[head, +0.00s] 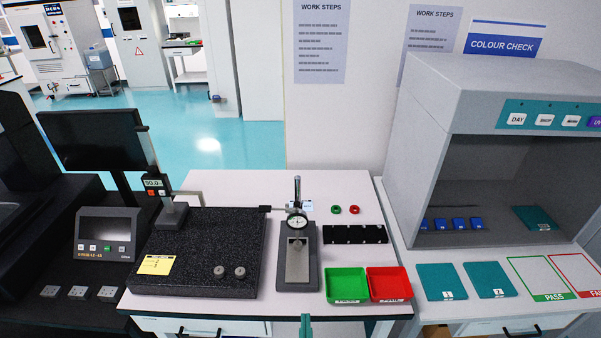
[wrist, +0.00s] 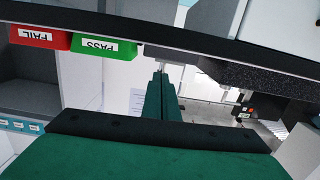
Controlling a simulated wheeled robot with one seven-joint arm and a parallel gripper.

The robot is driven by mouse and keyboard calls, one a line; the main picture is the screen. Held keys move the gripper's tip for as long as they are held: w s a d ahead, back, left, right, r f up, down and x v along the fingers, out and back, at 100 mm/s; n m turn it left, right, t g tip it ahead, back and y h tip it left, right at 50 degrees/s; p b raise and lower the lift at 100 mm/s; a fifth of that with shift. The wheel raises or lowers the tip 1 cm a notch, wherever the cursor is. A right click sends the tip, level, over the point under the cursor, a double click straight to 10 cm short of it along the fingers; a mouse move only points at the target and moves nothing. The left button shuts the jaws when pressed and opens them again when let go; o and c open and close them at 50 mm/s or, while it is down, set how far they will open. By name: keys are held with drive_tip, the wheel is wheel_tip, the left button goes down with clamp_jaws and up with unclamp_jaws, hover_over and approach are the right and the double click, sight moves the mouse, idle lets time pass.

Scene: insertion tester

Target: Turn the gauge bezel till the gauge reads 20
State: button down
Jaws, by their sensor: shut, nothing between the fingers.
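The dial gauge (head: 297,222) has a round white face and is carried on an upright post above its stand (head: 298,270), in the middle of the table. Its reading is too small to make out in the head view. My gripper (head: 306,318) shows as a thin green shape at the bottom edge of the head view, in front of the table and apart from the gauge. In the wrist view the green fingers of my gripper (wrist: 163,76) are together with nothing between them. The gauge face does not show clearly in the wrist view.
A green tray (head: 346,284) and a red tray (head: 389,284) stand right of the gauge stand.

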approach(297, 222)
drive_tip(key=shift+t, duration=0.4)
drive_tip(key=f, duration=0.1)
drive_tip(key=d+f, duration=0.1)
drive_tip(key=f, duration=0.3)
drive_tip(key=shift+w+d+f, duration=0.25)
drive_tip(key=shift+w+d, duration=0.05)
drive_tip(key=shift+d, duration=0.1)
drive_tip(key=shift+w, duration=3.4)
drive_tip(key=shift+w+a, duration=0.1)
drive_tip(key=shift+r, duration=0.25)
